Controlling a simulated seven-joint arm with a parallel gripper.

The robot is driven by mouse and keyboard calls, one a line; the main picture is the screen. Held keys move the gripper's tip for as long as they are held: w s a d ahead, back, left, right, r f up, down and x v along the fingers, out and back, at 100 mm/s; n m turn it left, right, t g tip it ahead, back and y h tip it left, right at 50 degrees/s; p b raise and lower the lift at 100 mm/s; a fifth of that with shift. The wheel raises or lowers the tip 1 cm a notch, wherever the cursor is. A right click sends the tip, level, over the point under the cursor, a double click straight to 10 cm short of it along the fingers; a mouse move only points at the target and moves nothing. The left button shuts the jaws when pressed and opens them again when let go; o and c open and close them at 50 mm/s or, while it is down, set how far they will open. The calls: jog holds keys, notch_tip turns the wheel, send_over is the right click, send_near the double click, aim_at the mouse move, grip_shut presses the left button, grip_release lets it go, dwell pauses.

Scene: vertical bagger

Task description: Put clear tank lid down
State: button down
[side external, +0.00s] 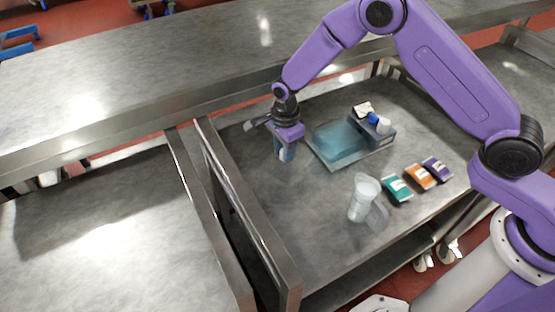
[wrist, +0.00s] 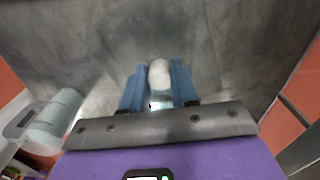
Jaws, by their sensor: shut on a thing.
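My gripper (side external: 286,154) is at the left part of the lower steel table, left of the blue-tinted clear tank (side external: 340,137), pointing down. In the wrist view its two blue fingers (wrist: 159,85) are shut on a white knob (wrist: 160,74), which appears to be the handle of the clear tank lid. The lid's pane is so transparent that its outline is faint against the steel. I cannot tell whether it touches the table. The tank stands on a shallow tray (side external: 372,155). Part of a translucent container shows at the wrist view's lower left (wrist: 55,120).
A dark caddy (side external: 376,130) with blue and white items stands at the tank's right. A raised steel rail (side external: 245,205) bounds the left. Bare steel surrounds my gripper.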

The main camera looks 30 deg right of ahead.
aim_at(277, 161)
jog(key=shift+w+a+f, duration=0.25)
jog(key=shift+w+f, duration=0.3)
jog(key=shift+f, duration=0.2)
jog(key=shift+w+a+f, duration=0.2)
jog(key=shift+w+f, duration=0.3)
jog(key=shift+f, duration=1.6)
jog(key=shift+f, duration=0.1)
jog(key=c, duration=0.9)
grip_release()
jog(key=shift+o, duration=0.2)
notch_tip(277, 161, up, 12)
jog(key=shift+r, duration=0.1)
jog(key=shift+s+r, duration=0.1)
